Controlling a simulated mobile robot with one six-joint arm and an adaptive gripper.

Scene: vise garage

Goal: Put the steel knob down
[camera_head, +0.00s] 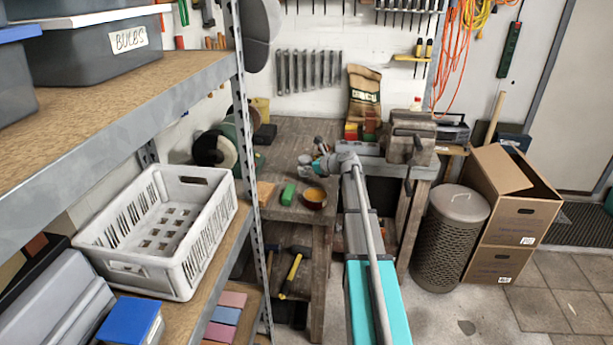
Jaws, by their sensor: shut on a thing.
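My arm reaches from the bottom of the view to the wooden workbench (300,130). My gripper (311,164) is at its far end, above the middle of the bench and pointing left. It is shut on the steel knob (304,159), a small grey shape at its tip. The knob is small here and partly hidden by the gripper. I cannot tell whether it touches the bench top.
A green block (288,194) and an orange-brown bowl (314,198) sit near the bench's front edge. A vise (411,137) stands at the bench's right end. A grey shelf with a white crate (165,225) is at left. Cardboard boxes (513,205) and a bin (450,240) stand at right.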

